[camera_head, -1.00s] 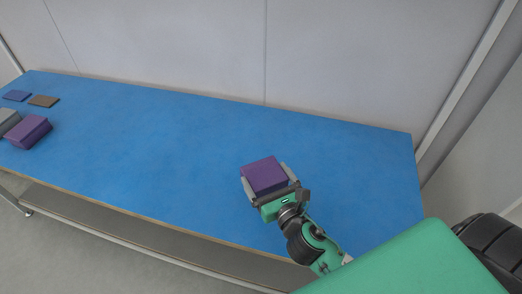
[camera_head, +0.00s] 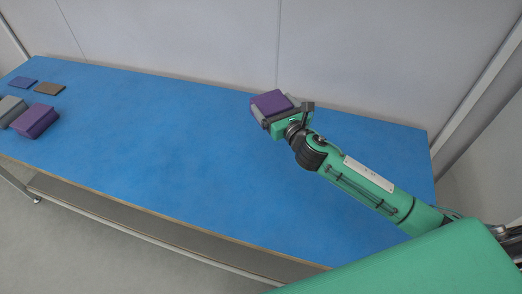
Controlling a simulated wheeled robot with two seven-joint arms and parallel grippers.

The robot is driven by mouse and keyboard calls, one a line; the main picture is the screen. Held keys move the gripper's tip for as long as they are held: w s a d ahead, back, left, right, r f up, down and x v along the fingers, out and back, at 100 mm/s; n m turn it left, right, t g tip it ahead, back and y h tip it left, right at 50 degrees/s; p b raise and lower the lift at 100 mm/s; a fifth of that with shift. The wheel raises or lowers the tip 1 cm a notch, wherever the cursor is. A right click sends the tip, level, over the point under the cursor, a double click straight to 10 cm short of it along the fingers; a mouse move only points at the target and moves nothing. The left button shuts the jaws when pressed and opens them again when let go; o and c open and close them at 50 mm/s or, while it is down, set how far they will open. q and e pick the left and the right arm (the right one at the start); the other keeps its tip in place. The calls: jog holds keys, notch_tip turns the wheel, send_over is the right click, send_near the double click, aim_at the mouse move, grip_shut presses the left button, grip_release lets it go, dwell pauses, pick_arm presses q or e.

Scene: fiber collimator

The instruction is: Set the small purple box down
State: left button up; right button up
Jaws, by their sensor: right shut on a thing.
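The small purple box (camera_head: 271,102) is between the fingers of my right gripper (camera_head: 272,110), over the back part of the blue table (camera_head: 170,135). My right gripper is shut on the box. I cannot tell whether the box touches the table or hangs above it. My right arm reaches in from the lower right. My left gripper is not in view.
At the table's left end are a larger purple box (camera_head: 35,120), a grey box (camera_head: 11,108), a flat blue piece (camera_head: 23,83) and a flat brown piece (camera_head: 50,89). The middle of the table is clear. A pale wall (camera_head: 190,40) stands behind the table.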

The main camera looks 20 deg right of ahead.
jog(key=shift+f+b, duration=2.15)
jog(key=shift+f, duration=7.3)
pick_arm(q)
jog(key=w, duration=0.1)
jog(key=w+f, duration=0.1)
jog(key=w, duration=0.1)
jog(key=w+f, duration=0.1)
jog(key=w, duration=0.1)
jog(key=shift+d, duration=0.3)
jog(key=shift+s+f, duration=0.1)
pick_arm(e)
jog(key=shift+f, duration=0.15)
jog(key=o, duration=0.8)
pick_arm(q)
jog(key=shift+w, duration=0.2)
